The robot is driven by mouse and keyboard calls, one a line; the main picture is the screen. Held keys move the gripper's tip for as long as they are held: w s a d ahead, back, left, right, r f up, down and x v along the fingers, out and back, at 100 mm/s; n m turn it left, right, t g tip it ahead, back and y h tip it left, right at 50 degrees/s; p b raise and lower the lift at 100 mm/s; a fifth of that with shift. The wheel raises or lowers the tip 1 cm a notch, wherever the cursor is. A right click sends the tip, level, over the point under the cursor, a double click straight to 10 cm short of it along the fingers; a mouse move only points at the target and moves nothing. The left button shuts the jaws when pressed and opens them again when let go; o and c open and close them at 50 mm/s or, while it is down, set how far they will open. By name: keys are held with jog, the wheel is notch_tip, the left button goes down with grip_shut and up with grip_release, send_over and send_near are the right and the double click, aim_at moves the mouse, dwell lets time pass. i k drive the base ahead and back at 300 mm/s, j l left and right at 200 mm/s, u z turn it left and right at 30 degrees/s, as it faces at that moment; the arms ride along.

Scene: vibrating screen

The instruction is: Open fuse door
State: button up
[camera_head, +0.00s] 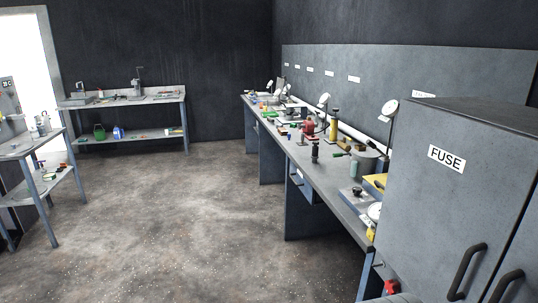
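The fuse cabinet (424,202) is a large grey box at the right, close to me, with a white "FUSE" label (446,158) on its door. The door is shut. A dark curved handle (467,271) is at the door's lower right. A second dark handle (506,287) is beside it, across a seam, on the adjoining panel, which is cut off by the picture's edge. My gripper is not in view.
A long workbench (337,206) runs along the right wall, cluttered with tools, lamps and containers. Another bench (160,97) stands at the back wall, and a table (52,141) is at the left. The concrete floor (190,220) between them is clear.

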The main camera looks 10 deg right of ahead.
aim_at(459, 190)
jog(key=k+l+z, duration=0.15)
jog(key=k, duration=0.25)
jog(key=z, duration=1.45)
